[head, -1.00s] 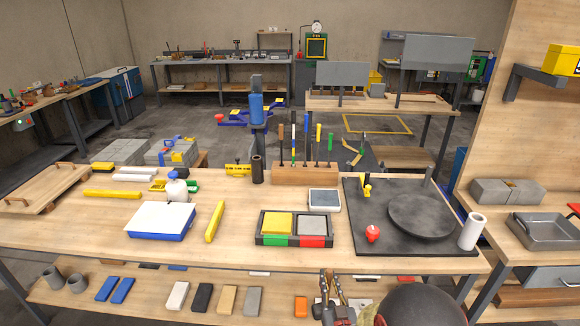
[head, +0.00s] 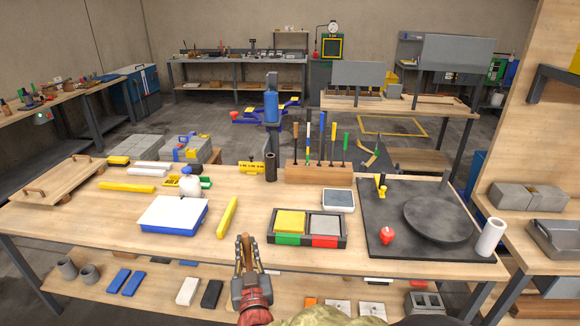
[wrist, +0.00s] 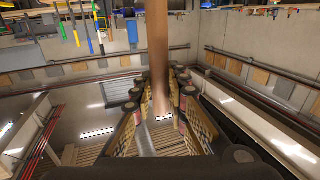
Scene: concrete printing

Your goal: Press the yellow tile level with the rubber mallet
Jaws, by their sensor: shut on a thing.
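The yellow tile (head: 289,222) sits in the left compartment of a black tray (head: 278,239), above a green strip. It seems slightly proud of the rim; its exact tilt is too small to tell. My gripper (head: 246,246) is at the table's front edge, left of and nearer than the tray, apart from the tile. In the wrist view its fingers (wrist: 164,100) are shut around a wooden handle (wrist: 158,45), taken to be the rubber mallet's. The handle runs out of the top of that view. I cannot make out the mallet's head in either view.
A grey tile (head: 325,225) fills the tray's right compartment. A wooden tool rack (head: 318,173) and a small scale (head: 338,201) stand behind. A black board (head: 380,240) with a round plate is at right. A yellow bar (head: 227,217) and blue-white box (head: 173,215) lie left.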

